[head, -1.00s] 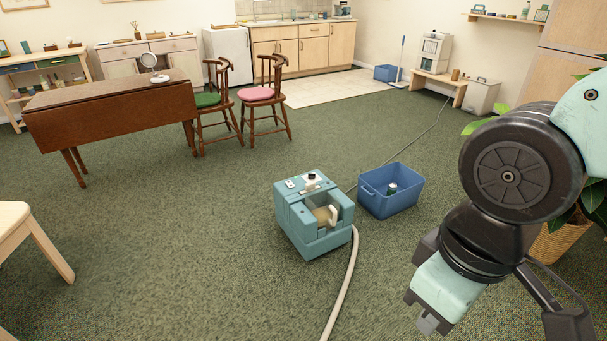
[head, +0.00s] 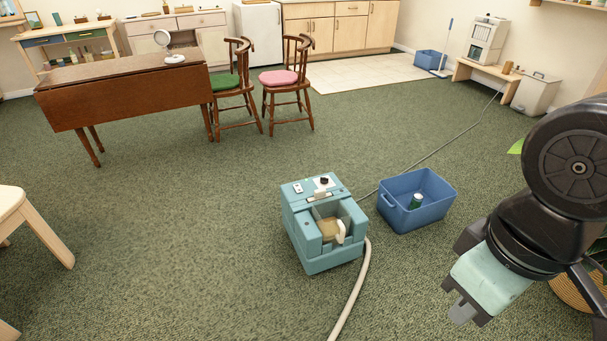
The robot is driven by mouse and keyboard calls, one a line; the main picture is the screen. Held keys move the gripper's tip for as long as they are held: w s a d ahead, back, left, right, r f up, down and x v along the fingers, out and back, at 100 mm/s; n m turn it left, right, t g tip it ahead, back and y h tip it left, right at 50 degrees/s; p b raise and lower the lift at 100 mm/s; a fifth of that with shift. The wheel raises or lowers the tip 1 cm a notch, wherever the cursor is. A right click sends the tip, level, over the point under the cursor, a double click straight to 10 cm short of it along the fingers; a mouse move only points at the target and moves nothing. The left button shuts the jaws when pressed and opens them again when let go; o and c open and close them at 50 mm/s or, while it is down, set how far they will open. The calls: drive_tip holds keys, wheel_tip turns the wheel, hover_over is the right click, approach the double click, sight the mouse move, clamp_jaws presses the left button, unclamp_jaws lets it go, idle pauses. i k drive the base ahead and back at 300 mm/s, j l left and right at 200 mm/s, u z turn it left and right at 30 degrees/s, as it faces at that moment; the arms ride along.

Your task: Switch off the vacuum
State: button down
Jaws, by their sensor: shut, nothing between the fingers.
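The vacuum (head: 322,226) is a boxy teal machine standing upright on the green carpet, near the middle of the head view. Its top carries a black knob (head: 324,181) on a white plate and a small white switch plate (head: 298,188) to the left of it. An open recess in its body shows a tan and a white part. A beige hose (head: 352,292) runs from its right side toward the bottom edge. My gripper (head: 459,309) is at the lower right, apart from the vacuum and to its right. It is shut and empty, pointing down.
A blue bin (head: 424,215) with a green can (head: 415,201) inside stands just right of the vacuum. A grey cord (head: 440,148) runs back toward a low bench (head: 486,76). A wooden table (head: 122,95) and two chairs stand further back. Carpet left of the vacuum is clear.

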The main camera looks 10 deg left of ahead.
sight(298, 188)
drive_tip(key=i+j, duration=0.8)
drive_tip(key=i, duration=0.25)
drive_tip(key=i+j, duration=0.35)
drive_tip(key=j, duration=0.15)
drive_tip(key=i+j, duration=0.3)
drive_tip(key=j, duration=0.15)
drive_tip(key=i+j, duration=0.35)
drive_tip(key=j, duration=0.15)
